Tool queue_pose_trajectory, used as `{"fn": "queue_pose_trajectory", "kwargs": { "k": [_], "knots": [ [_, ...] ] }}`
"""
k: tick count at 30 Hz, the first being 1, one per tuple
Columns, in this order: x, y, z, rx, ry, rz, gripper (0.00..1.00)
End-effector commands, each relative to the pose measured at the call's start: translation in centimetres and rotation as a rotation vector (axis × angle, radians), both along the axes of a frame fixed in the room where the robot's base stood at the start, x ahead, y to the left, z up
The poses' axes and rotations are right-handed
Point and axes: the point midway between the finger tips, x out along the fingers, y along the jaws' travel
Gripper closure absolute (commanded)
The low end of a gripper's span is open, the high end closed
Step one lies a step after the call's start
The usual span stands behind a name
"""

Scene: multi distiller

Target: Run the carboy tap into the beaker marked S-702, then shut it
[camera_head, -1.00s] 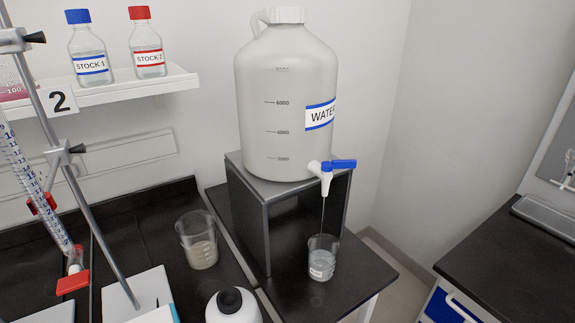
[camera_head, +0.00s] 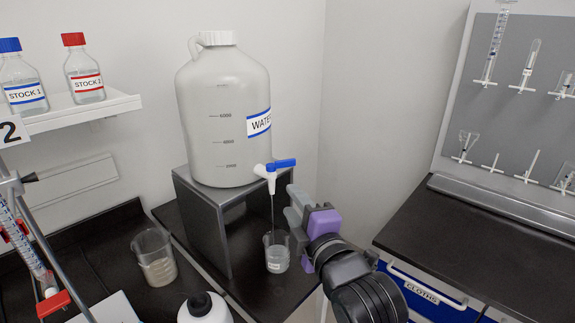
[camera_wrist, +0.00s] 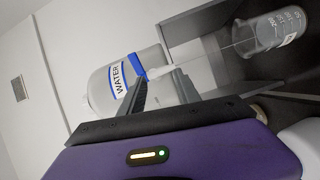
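The white carboy (camera_head: 222,115) marked WATER stands on a dark metal stand. Its tap (camera_head: 266,172) has a blue lever (camera_head: 285,163) pointing right, and a thin stream (camera_head: 272,208) runs down from it. The stream enters a small glass beaker (camera_head: 277,256) below, which holds clear liquid; its label is too small to read. The beaker also shows in the wrist view (camera_wrist: 270,36). My gripper (camera_head: 292,206) is right of the tap, below the lever. In the wrist view its fingers are apart and empty, with the blue lever (camera_wrist: 158,72) just beyond them.
A larger beaker (camera_head: 154,258) with cloudy liquid stands left of the stand (camera_head: 205,222). A white bottle (camera_head: 205,310) with a black cap is at the front. Two stock bottles sit on the shelf (camera_head: 85,112). A burette on a clamp stand is at far left.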

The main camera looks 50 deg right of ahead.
Motion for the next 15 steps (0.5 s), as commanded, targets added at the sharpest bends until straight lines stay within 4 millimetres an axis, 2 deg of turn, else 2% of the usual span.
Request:
{"fn": "queue_pose_trajectory", "kwargs": {
  "k": [1,6,11,15],
  "knots": [
    [0.4,-0.9,1.6,-0.041,0.003,-0.017,0.61],
    [1.0,-2.5,3.8,-0.120,0.031,-0.046,0.61],
    [1.9,-3.2,4.3,-0.138,0.038,-0.053,0.61],
    [3.7,-4.1,4.4,-0.137,0.037,-0.053,0.61]
  ]
}}
